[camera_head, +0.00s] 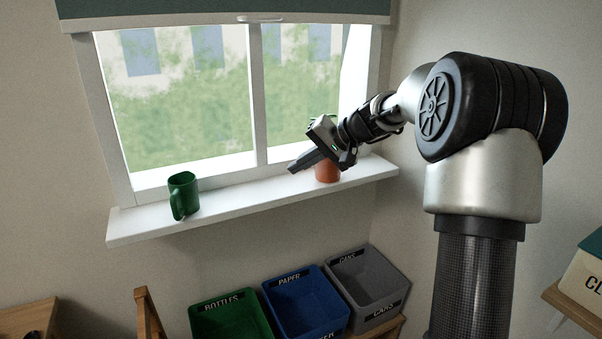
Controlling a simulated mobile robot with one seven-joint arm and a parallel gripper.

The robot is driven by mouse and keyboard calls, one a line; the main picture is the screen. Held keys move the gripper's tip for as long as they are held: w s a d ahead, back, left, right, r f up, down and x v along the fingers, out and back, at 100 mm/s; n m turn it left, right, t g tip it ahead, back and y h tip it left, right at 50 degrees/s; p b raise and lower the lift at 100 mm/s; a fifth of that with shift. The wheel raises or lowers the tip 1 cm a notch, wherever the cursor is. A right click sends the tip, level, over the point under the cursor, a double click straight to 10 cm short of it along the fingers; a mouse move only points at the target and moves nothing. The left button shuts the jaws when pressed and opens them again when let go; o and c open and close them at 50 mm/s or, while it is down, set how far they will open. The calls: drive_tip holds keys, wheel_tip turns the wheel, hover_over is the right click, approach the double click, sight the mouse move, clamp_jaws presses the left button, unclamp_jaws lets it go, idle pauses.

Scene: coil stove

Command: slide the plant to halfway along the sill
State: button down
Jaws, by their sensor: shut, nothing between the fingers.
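A terracotta pot (327,172), which I take to be the plant's, stands on the right part of the white window sill (245,202). My gripper (293,169) is shut and empty. Its fingers point left and down, in front of the pot and partly covering it. I cannot tell whether the gripper touches the pot. The middle of the sill, left of the pot, is bare.
A green mug (183,195) stands on the sill's left part. Below the sill are a green bottles bin (229,315), a blue paper bin (304,301) and a grey cans bin (366,284). The window's centre post (257,95) rises behind the sill.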

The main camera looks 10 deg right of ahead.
drive_tip(key=w+d+f+m+t+y+b, duration=0.25)
drive_tip(key=w+d+f, duration=0.45)
drive_tip(key=d, duration=0.4)
drive_tip(key=m+t+h+b, duration=0.2)
drive_tip(key=m+t+b, duration=0.1)
drive_tip(key=m+t, duration=0.35)
approach(348, 177)
drive_tip(key=d+r+n, duration=0.1)
drive_tip(key=d+r, duration=0.2)
drive_tip(key=d, duration=0.1)
drive_tip(key=x, duration=0.8)
drive_tip(key=shift+w+d+f, duration=0.1)
drive_tip(key=shift+d+f, duration=0.05)
drive_tip(key=shift+f, duration=0.1)
drive_tip(key=shift+w, duration=0.7)
drive_tip(key=shift+w+a+b, duration=0.4)
drive_tip(key=shift+w+a, duration=0.05)
drive_tip(key=shift+a, duration=0.1)
drive_tip(key=shift+r, duration=0.15)
drive_tip(key=shift+s+a, duration=0.2)
drive_tip(key=shift+a, duration=0.75)
drive_tip(key=shift+s+a, duration=0.2)
drive_tip(key=shift+a, duration=0.75)
drive_tip(key=shift+b, duration=0.35)
